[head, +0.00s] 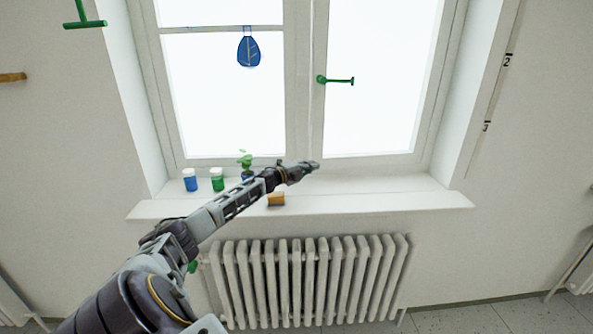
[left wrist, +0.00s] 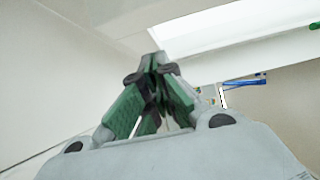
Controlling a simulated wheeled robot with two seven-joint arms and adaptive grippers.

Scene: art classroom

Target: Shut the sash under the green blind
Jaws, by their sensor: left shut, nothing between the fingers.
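The window has a left sash (head: 178,95) and a right sash (head: 424,95). A green handle (head: 338,80) on the right sash's left stile lies level, its lever pointing right. The right sash looks flush or nearly flush with the frame; I cannot tell whether it is ajar. No green blind shows. My left gripper (head: 314,167) is shut and empty, over the sill near the foot of the middle stile, below the handle. The left wrist view also shows the shut gripper (left wrist: 158,62). I cannot tell whether it touches the sash. My right gripper is out of view.
On the sill (head: 400,200) stand a blue jar (head: 190,180), a green jar (head: 217,180) and a small plant (head: 246,160), partly behind my arm. An orange block (head: 276,199) sits by the sill's front edge. A radiator (head: 305,285) is below. The sill's right part is clear.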

